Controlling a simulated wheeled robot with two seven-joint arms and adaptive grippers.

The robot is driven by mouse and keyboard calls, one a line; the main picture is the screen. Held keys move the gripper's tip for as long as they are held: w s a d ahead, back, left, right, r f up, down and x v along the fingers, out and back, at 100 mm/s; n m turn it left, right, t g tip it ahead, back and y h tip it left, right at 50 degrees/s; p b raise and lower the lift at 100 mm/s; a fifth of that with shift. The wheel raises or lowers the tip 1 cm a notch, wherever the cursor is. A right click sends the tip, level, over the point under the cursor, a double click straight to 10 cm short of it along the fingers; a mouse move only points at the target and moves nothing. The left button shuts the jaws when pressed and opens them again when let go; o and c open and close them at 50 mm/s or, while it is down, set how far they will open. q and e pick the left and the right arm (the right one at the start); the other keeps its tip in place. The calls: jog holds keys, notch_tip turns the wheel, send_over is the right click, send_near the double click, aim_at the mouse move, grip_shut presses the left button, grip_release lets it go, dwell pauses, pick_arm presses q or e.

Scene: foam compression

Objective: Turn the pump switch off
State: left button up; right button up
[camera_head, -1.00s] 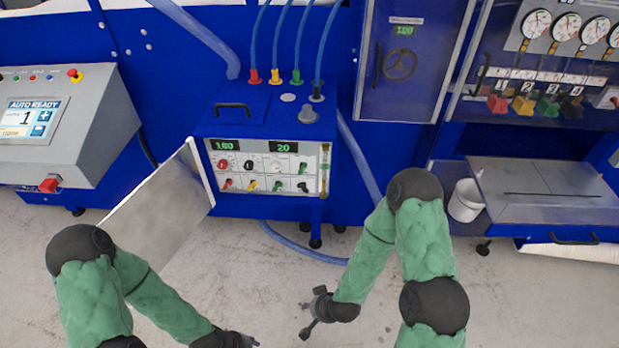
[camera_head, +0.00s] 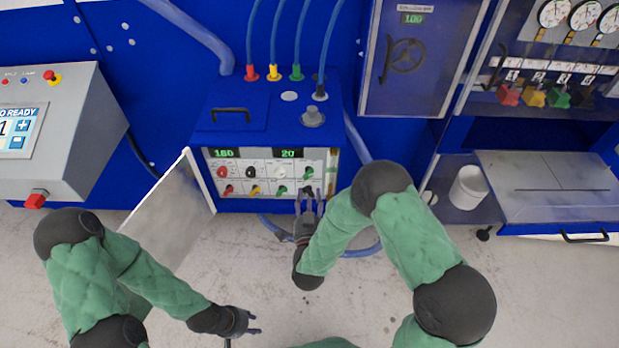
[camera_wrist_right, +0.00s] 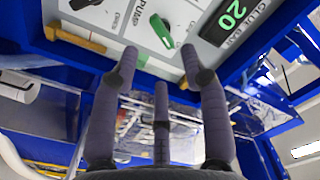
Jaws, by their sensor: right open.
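The pump box panel (camera_head: 262,172) faces me with two rows of coloured switches under two green displays. At its right end are a green switch (camera_head: 306,170) and, below it, a black switch (camera_head: 308,189). In the right wrist view the word PUMP lies between a green switch (camera_wrist_right: 160,30) and a black switch (camera_wrist_right: 84,3); I cannot tell which it labels. My right gripper (camera_head: 309,194) is at the panel's lower right, fingers pointing at it. In its wrist view, the fingers (camera_wrist_right: 159,58) are open and empty. My left gripper (camera_head: 254,323) is open and empty, low over the floor.
An open panel door (camera_head: 172,212) stands left of the box. A blue hose (camera_head: 362,246) loops on the floor behind my right arm. A grey control desk (camera_head: 85,140) is on the left.

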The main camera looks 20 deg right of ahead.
aim_at(309, 174)
jog(key=x, duration=0.8)
jog(key=shift+f, duration=0.1)
grip_shut()
